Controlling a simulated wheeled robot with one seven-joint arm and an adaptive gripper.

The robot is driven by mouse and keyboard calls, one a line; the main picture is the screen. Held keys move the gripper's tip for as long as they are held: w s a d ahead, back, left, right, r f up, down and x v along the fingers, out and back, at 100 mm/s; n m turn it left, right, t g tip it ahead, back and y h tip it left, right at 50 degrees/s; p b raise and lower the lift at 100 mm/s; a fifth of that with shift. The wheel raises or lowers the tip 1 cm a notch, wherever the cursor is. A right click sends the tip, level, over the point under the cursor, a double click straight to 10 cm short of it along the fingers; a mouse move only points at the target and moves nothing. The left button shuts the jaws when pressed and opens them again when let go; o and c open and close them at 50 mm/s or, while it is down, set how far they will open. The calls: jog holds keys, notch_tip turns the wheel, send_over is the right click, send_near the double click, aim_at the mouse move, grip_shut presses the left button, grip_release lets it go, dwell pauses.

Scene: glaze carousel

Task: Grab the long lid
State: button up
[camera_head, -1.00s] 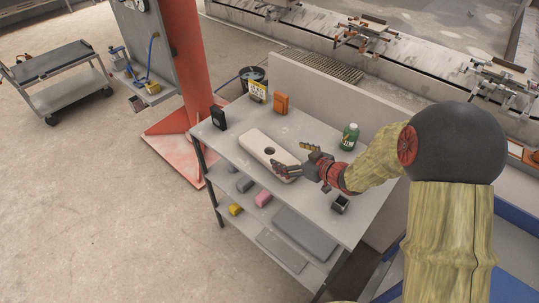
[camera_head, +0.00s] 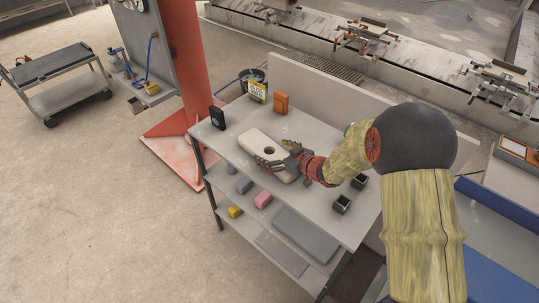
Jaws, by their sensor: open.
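The long lid (camera_head: 259,142) is a pale, flat, rounded bar with a dark round hole in its middle. It lies on the top of the grey shelf table (camera_head: 231,142), slanting from upper left to lower right. My gripper (camera_head: 274,153) is open, its fingers spread at the lid just past the hole. One finger shows on the near side and the other on the far side. The fingers hide part of the lid's right half. I cannot tell whether they touch it.
Two small dark open cups (camera_head: 342,204) stand at the right. A green bottle is mostly hidden behind my arm. Lower shelves hold small coloured blocks (camera_head: 263,200).

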jog(key=shift+c, duration=0.9)
jog(key=c, duration=1.8)
jog(key=shift+r, duration=0.1)
jog(key=shift+c, duration=0.2)
jog(key=shift+w+r, duration=0.1)
jog(key=shift+r, duration=0.05)
